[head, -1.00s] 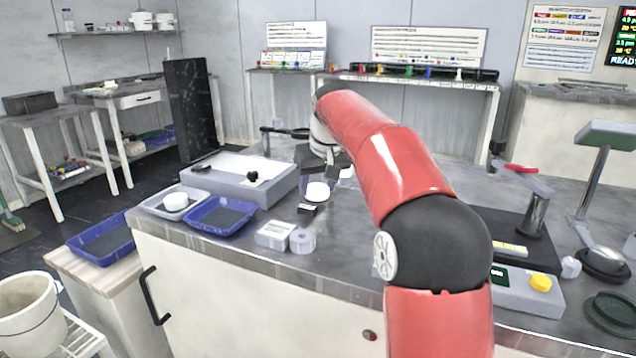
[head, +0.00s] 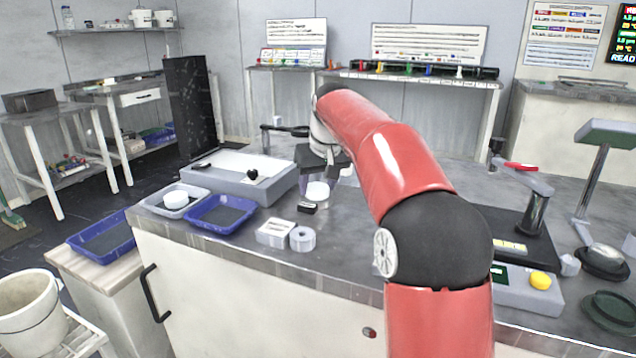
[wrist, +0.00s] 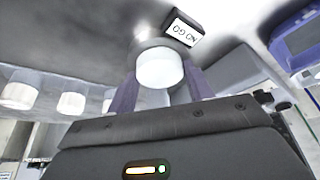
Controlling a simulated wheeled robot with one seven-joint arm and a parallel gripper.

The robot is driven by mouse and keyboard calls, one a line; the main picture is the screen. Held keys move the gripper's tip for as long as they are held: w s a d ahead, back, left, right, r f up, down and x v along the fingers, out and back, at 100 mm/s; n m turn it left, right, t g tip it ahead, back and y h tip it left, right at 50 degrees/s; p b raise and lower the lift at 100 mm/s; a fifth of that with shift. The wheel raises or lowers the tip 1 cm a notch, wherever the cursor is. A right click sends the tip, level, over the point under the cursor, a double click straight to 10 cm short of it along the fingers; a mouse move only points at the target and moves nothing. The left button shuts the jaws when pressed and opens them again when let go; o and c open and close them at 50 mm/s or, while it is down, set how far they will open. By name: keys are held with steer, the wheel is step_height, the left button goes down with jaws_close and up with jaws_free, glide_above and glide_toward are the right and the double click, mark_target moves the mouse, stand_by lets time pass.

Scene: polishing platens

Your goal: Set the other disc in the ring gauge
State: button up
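A white disc (head: 317,190) stands on the bench behind a small black block with a white NO GO label (head: 307,207). In the wrist view the disc (wrist: 160,68) lies between and just past the fingertips, with the label (wrist: 183,31) beside it. A pale shiny rim shows at the disc's base; I cannot tell how it sits in the ring gauge. My gripper (wrist: 162,82) points down close to the disc, its two fingers apart on either side; contact is not clear. Another white disc (head: 176,200) lies in the pale tray (head: 157,212) at the left.
A blue tray (head: 219,215) and a grey box with a white top (head: 240,177) stand left of my gripper. A white block (head: 274,233) and a pale round piece (head: 302,239) sit near the front edge. Several white cylinders (wrist: 70,102) stand beyond the fingers.

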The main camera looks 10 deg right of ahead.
steer(key=o, duration=0.5)
steer(key=p+v, duration=0.1)
steer(key=v, duration=0.6)
steer(key=shift+s+r, duration=0.2)
steer(key=shift+r, duration=0.15)
